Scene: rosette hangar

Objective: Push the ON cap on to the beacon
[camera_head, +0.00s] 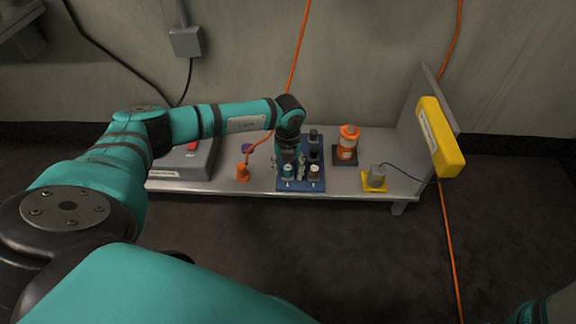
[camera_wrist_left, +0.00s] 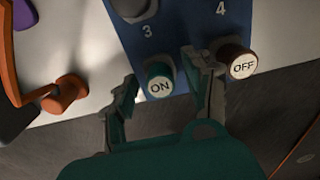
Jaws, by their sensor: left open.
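The ON cap (camera_wrist_left: 160,87) is green-sided with a white lettered face. It sits at the front left of the blue board (camera_head: 316,185), where it also shows in the head view (camera_head: 288,170). My left gripper (camera_wrist_left: 159,72) is open, with a finger on each side of the ON cap; I cannot tell whether they touch it. The brown OFF cap (camera_wrist_left: 240,66) is just right of the right finger. The beacon (camera_head: 348,142), orange with a white band, stands on a dark base right of the board. My right gripper is out of view.
The grey bench (camera_head: 217,184) carries a grey box with a red button (camera_head: 192,148), an orange plug (camera_head: 243,172) with a cable, and a grey plug on a yellow base (camera_head: 375,179). An upright panel with a yellow box (camera_head: 442,138) closes the right end.

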